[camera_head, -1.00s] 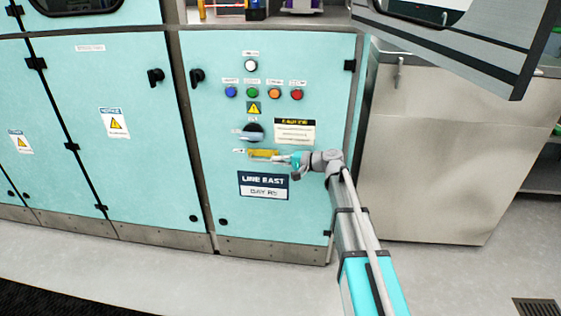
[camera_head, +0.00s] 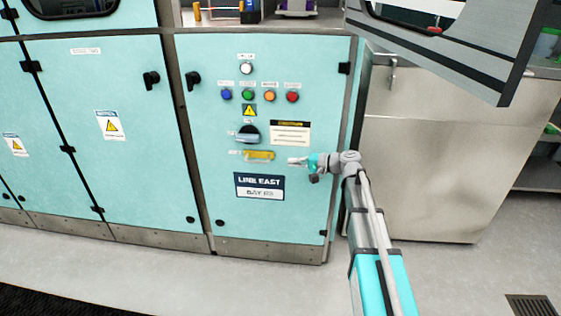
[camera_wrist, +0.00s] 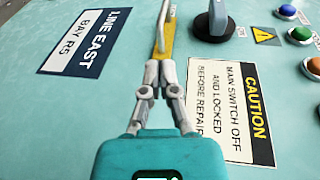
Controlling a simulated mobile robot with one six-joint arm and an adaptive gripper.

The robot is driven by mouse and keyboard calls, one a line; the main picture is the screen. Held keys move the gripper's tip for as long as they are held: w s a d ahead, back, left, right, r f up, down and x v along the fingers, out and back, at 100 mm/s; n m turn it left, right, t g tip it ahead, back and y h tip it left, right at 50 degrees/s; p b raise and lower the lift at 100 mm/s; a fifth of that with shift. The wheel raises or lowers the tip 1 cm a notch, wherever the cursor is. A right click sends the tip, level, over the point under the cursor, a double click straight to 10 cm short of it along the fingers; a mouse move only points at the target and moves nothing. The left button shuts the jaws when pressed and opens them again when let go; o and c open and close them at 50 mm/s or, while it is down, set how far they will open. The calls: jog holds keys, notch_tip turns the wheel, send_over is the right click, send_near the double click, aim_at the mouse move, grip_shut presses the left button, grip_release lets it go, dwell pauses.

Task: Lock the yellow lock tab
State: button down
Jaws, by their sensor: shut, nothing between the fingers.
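The yellow lock tab (camera_head: 259,155) lies level on the teal cabinet door, just below the black rotary main switch (camera_head: 248,133). In the wrist view the yellow tab (camera_wrist: 167,42) is straight ahead of the fingertips, with a pale grey bar running along it. My gripper (camera_head: 292,161) is to the right of the tab in the head view, with a small gap between them. Its fingertips (camera_wrist: 162,68) are together and hold nothing. They cover part of the tab's near end in the wrist view.
A caution label (camera_head: 290,133) is right of the switch, and a LINE EAST sign (camera_head: 259,187) is below the tab. Several coloured buttons (camera_head: 247,94) sit above. A grey slanted panel (camera_head: 450,45) overhangs at the upper right. The door around the tab is flat.

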jog(key=p+v, duration=0.1)
jog(key=v, duration=0.6)
dwell(0.4)
